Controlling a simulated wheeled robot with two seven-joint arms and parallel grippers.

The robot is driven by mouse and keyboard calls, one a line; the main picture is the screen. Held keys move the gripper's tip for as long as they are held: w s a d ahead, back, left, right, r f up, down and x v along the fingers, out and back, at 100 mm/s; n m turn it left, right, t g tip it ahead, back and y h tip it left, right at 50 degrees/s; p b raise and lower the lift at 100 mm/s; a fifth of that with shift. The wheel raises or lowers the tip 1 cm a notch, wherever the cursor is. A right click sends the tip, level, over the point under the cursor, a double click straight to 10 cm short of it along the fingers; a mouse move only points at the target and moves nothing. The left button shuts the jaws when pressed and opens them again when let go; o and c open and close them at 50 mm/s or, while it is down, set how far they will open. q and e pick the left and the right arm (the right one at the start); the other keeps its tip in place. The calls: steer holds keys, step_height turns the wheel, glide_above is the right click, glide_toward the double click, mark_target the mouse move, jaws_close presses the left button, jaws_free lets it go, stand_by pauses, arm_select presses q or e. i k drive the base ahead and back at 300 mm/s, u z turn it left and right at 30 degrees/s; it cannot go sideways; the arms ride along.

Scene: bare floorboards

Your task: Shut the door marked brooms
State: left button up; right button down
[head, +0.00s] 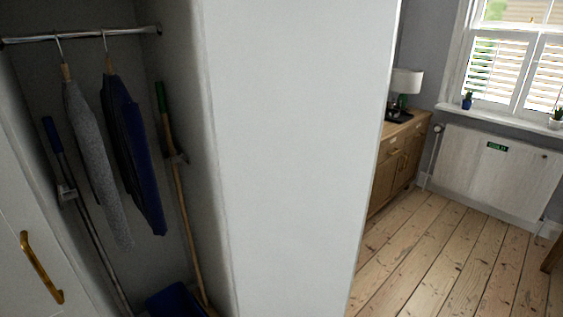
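An open closet (150,170) fills the left of the head view, with a blue-handled pole (75,185) and a green-topped wooden broom handle (173,165) standing inside. A white door (25,225) with a brass handle (42,268) shows at the lower left, cut off by the frame. A broad plain white panel (295,150) stands right of the opening; I cannot tell whether it is a swung-open door or the closet's side. No brooms marking is visible on either. Neither of my grippers is in view.
Clothes (130,150) hang from a metal rail (85,34) above a blue bin (175,302). Beyond the panel are a wooden sideboard (400,165) with a lamp (406,82), and a white panel under the window (495,170) with a small green label.

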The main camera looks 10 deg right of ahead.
mark_target(300, 89)
steer(key=u, duration=0.05)
steer(key=k, duration=0.1)
steer(key=u, duration=3.65)
steer(key=k, duration=2.95)
steer(key=z, duration=1.6)
steer(key=i, duration=1)
steer(key=u, duration=1.3)
